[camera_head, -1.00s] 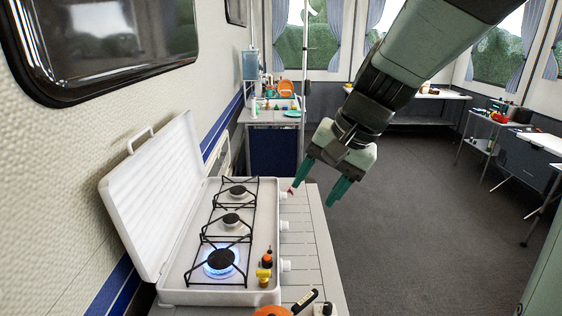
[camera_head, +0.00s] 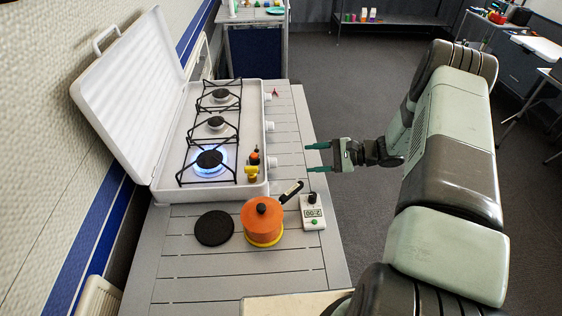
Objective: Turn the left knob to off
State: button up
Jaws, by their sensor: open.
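A white camping stove (camera_head: 163,187) with its lid raised stands on the grey slatted table. Three white knobs are in a row on its right-hand side. The nearest one, the left knob when facing that side (camera_head: 272,162), is beside the burner with a lit blue flame (camera_head: 208,161). The middle knob (camera_head: 270,126) and far knob (camera_head: 267,97) are beside burners with no visible flame. My gripper (camera_head: 311,157) is open and empty, its two green fingers pointing left toward the nearest knob. A gap separates the fingertips from that knob.
An orange pot (camera_head: 262,219), a black round pad (camera_head: 214,228) and a white timer (camera_head: 313,212) are on the table in front of the stove. Small bottles (camera_head: 252,172) stand by the stove's near right corner.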

aim_at(272, 163)
jog(key=shift+f, duration=0.3)
jog(key=x, duration=1)
jog(key=shift+w+a, duration=0.2)
jog(key=shift+a, duration=0.15)
jog(key=shift+c, duration=0.4)
jog(key=c, duration=1)
